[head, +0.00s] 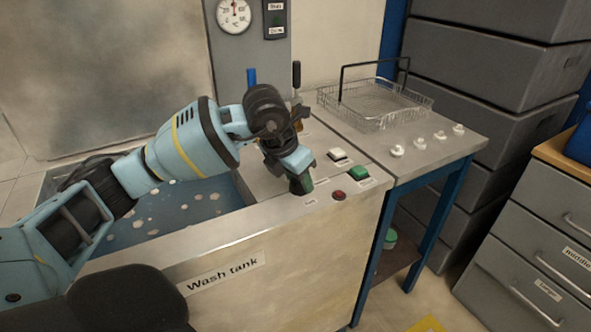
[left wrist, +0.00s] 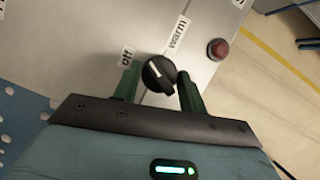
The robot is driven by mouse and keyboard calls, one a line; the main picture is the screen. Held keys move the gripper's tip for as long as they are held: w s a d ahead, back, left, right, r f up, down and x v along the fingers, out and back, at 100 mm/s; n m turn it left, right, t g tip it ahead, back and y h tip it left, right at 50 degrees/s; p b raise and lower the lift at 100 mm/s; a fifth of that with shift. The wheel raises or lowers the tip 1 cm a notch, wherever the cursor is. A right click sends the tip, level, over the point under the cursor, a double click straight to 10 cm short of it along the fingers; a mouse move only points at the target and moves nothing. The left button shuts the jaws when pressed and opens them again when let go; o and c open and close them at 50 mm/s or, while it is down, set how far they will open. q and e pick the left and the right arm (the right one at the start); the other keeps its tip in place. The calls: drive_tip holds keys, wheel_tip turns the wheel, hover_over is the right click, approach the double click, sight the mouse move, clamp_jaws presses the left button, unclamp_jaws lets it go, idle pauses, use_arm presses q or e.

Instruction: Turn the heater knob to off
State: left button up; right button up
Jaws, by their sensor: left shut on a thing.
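The heater knob (left wrist: 158,74) is a round black knob with a white pointer line, on the metal top of the wash tank (head: 225,279). In the left wrist view, an "off" label (left wrist: 127,57) is at its upper left and a "warm" label (left wrist: 178,32) at its upper right. The white line points up and left, toward the "off" label. My left gripper (left wrist: 158,88) has its green fingers on both sides of the knob, shut on it. In the head view my left gripper (head: 301,186) reaches down at the panel and hides the knob. My right gripper is not in view.
A red button (head: 339,195) sits close to the right of the gripper. A green button (head: 358,174) and a white button (head: 337,155) are behind it. A lever (head: 296,76) stands up behind my wrist. A wire basket (head: 375,104) and several white pieces are on the side table (head: 462,143).

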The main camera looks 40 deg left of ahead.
use_arm(q)
drive_tip(key=n+y+p, duration=0.1)
drive_tip(key=n, duration=0.1)
drive_tip(key=n+p, duration=0.1)
drive_tip(key=n, duration=0.1)
drive_tip(key=shift+d+r+n+y, duration=0.2)
drive_tip(key=shift+n+y, duration=0.2)
drive_tip(key=shift+n+p, duration=0.4)
drive_tip(key=shift+n, duration=0.1)
drive_tip(key=shift+f+n+y, duration=0.15)
drive_tip(key=shift+n+y, duration=0.15)
drive_tip(key=o, duration=1)
drive_tip(key=shift+c, duration=0.2)
drive_tip(key=v, duration=0.7)
drive_tip(key=shift+r, duration=0.4)
